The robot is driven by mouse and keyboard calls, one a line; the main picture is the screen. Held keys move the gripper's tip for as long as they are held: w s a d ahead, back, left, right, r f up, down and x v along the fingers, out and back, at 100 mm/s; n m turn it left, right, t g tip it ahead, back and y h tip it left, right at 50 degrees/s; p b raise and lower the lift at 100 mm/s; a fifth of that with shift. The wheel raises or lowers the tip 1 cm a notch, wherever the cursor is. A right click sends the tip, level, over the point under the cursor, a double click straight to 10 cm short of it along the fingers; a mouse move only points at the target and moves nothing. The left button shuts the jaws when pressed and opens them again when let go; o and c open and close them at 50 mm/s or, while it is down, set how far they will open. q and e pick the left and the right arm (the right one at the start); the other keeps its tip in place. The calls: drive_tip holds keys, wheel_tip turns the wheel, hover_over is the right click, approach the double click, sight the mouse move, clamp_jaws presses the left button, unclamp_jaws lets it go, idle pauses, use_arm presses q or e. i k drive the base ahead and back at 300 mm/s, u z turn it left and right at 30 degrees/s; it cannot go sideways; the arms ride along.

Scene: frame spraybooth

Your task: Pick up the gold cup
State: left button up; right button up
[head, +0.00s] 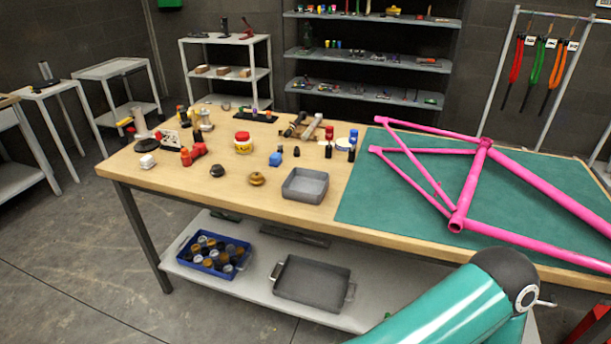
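A small, round, gold-brown piece (257,179) sits on the wooden workbench (240,204), left of a grey open tray (323,178). It looks like the gold cup, but it is too small to make out its shape fully. Nothing touches it. Neither of my grippers shows in the head view.
A pink bicycle frame (471,185) lies on the green mat (400,213) at right. A blue crate (213,270) sits on the lower shelf.

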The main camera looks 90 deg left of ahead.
sight(257, 178)
drive_tip(key=u, duration=0.1)
drive_tip(key=k, duration=1.4)
drive_tip(key=u, duration=1.55)
drive_tip(key=i, duration=1)
drive_tip(key=u, duration=0.1)
